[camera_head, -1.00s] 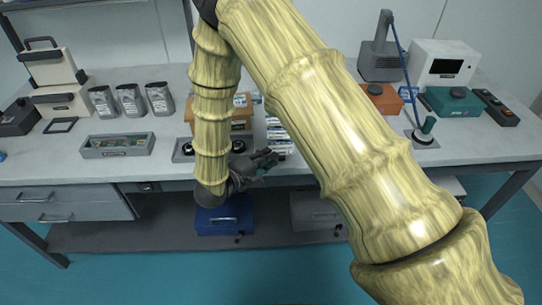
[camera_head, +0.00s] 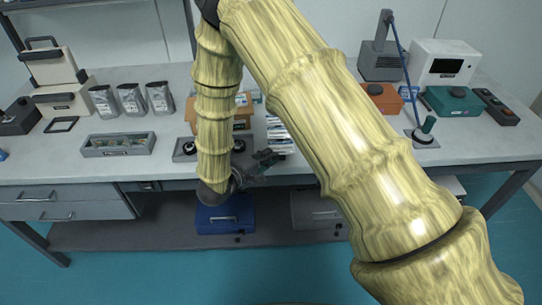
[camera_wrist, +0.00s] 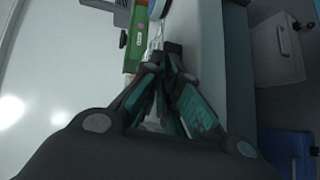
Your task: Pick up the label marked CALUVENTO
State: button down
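A row of white printed labels (camera_head: 279,138) lies near the front edge of the table, right of my forearm. Their print is too small to read, so I cannot tell which is marked CALUVENTO. My gripper (camera_head: 279,157) is just in front of these labels, beside the table's front edge. In the wrist view, the dark and teal fingers of my gripper (camera_wrist: 166,52) converge with their tips close together. Whether a thin gap or anything thin is between the tips is unclear. Pale pieces show beyond the tips, partly hidden by the fingers.
An orange-brown box (camera_head: 241,118) stands behind my forearm. A grey tray (camera_head: 118,153) is to the left. A blue case (camera_head: 225,222) stands on the shelf below.

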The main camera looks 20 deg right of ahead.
notch_tip(320, 180, up, 2)
jog(key=shift+r+p, duration=0.25)
jog(key=shift+p, duration=0.8)
jog(key=shift+a, duration=0.1)
jog(key=r+p+v, duration=0.2)
jog(key=p+v, duration=0.5)
jog(key=v, duration=0.7)
